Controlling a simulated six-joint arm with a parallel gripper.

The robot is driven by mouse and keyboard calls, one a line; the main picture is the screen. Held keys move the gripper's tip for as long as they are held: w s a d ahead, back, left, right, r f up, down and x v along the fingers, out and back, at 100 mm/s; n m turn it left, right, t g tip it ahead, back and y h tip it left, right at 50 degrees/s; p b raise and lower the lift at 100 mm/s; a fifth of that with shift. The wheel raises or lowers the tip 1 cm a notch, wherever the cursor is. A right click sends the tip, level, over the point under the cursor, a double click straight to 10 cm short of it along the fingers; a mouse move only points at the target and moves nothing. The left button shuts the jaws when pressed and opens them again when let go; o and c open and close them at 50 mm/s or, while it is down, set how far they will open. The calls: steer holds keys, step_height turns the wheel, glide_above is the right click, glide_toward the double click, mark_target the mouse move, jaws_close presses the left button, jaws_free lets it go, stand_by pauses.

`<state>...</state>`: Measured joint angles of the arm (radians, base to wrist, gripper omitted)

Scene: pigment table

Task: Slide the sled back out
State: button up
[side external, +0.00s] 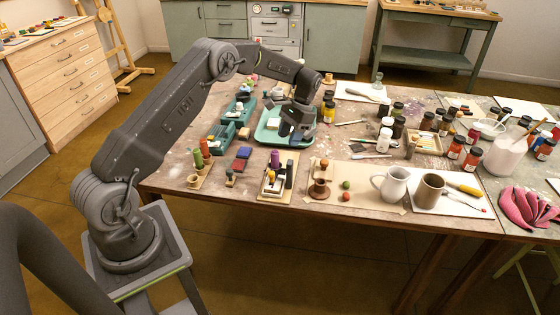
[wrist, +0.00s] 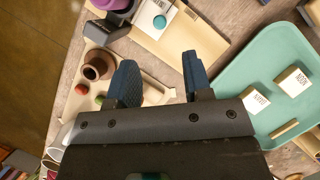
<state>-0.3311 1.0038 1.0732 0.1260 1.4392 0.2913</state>
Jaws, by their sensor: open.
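A tan board (side external: 266,198) near the table's front edge carries a small pale piece (side external: 270,184), a purple cylinder (side external: 275,159) and a dark upright block (side external: 289,174). I take the pale piece to be the sled, but cannot tell for sure. In the wrist view the board's plain part (wrist: 195,47) lies ahead of the fingers, with a pale piece bearing a teal disc (wrist: 159,21) and a dark block (wrist: 103,31) beside it. My gripper (wrist: 155,77) is open and empty; in the side view it hangs over the teal tray (side external: 265,139), apart from the board.
The tray in the wrist view (wrist: 240,72) holds labelled pale blocks (wrist: 292,82). A brown spool (side external: 319,190), small red and green balls, and a white jug (side external: 393,186) stand right of the board. Several bottles crowd farther back.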

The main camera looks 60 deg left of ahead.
steer(key=x, duration=0.9)
steer(key=shift+f, duration=0.1)
steer(key=shift+c, duration=0.2)
jaws_close()
